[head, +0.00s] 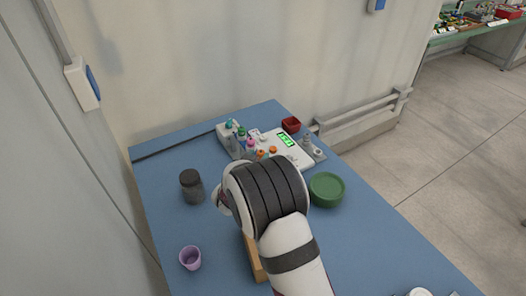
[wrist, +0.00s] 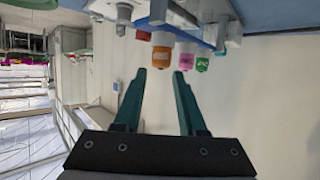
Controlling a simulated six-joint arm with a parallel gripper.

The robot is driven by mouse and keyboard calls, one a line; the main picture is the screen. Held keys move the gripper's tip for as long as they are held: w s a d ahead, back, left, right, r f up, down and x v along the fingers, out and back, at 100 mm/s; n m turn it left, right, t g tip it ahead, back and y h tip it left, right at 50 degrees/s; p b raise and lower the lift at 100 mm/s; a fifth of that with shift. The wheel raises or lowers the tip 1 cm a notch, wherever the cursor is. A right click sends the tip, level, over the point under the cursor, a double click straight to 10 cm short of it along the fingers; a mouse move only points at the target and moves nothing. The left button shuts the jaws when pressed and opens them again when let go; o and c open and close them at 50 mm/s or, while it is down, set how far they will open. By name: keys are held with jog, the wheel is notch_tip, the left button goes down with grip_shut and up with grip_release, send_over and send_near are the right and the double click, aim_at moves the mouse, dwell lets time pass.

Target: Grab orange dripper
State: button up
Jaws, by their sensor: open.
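The orange dripper (wrist: 162,56) hangs in the upper middle of the wrist view, where the scene appears upside down. It has a lettered orange part and a pale body. My gripper (wrist: 159,73) is open, with its two dark green fingers apart. The dripper appears between and beyond the fingertips; I see no contact. A pink dripper (wrist: 184,60) and a green dripper (wrist: 202,62) stand close beside it. In the head view two small orange parts show by the white device (head: 287,150), and I cannot tell which is the dripper. My arm hides the gripper there.
A wooden block (head: 253,259) is partly behind my arm. The wall borders the table's back.

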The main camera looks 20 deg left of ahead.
aim_at(262, 151)
jog(key=x, duration=0.8)
jog(key=shift+s+f, duration=0.15)
jog(key=shift+f, duration=0.15)
grip_shut()
